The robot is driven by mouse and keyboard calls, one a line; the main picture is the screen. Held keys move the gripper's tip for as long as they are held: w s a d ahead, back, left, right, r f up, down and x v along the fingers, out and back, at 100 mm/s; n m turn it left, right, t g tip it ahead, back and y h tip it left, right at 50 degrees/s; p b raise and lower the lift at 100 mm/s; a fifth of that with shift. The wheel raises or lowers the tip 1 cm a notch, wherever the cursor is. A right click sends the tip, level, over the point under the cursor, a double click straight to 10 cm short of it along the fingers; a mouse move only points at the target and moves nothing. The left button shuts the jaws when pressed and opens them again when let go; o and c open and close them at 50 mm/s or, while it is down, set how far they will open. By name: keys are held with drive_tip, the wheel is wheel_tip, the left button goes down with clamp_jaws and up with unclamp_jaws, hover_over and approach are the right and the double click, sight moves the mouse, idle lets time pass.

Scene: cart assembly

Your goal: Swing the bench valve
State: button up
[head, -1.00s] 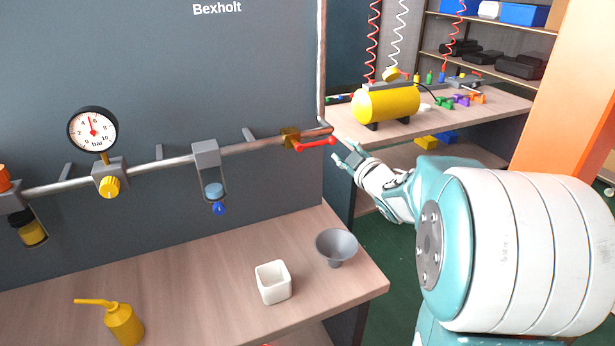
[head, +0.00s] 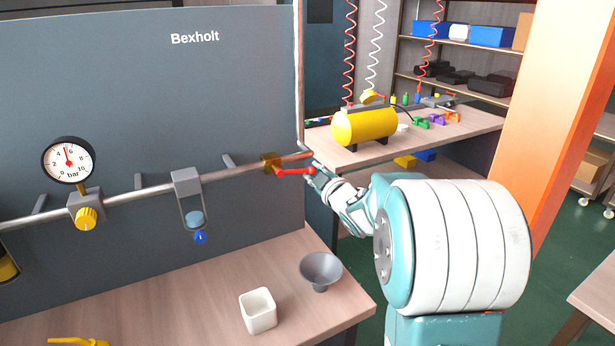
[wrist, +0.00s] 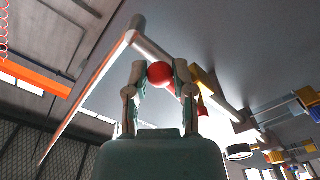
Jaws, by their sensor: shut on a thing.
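The bench valve is a brass body (head: 271,163) on the pipe at the right end of the panel. Its red lever (head: 294,172) points right, roughly along the pipe. My gripper (head: 314,172) is at the lever's free end in the head view. In the wrist view the lever's red ball end (wrist: 160,74) sits between the two fingers of my gripper (wrist: 160,80), which are shut on it. The brass valve body (wrist: 203,85) is just right of the fingers there. The fingertips are partly hidden in the head view.
The pressure gauge (head: 68,160) and filter unit (head: 188,184) are on the pipe to the left. A grey funnel (head: 321,268) and white cup (head: 258,310) stand on the bench below. A yellow tank (head: 363,125) is on the bench behind. An orange post (head: 563,110) stands right.

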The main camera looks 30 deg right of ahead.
drive_tip(key=shift+a+f, duration=0.15)
drive_tip(key=shift+f, duration=0.4)
drive_tip(key=shift+a, duration=0.1)
drive_tip(key=shift+a+f, duration=0.3)
drive_tip(key=shift+f, duration=0.3)
drive_tip(key=shift+a+f, duration=0.3)
drive_tip(key=shift+f, duration=0.35)
drive_tip(key=shift+a+f, duration=0.8)
drive_tip(key=shift+a, duration=0.05)
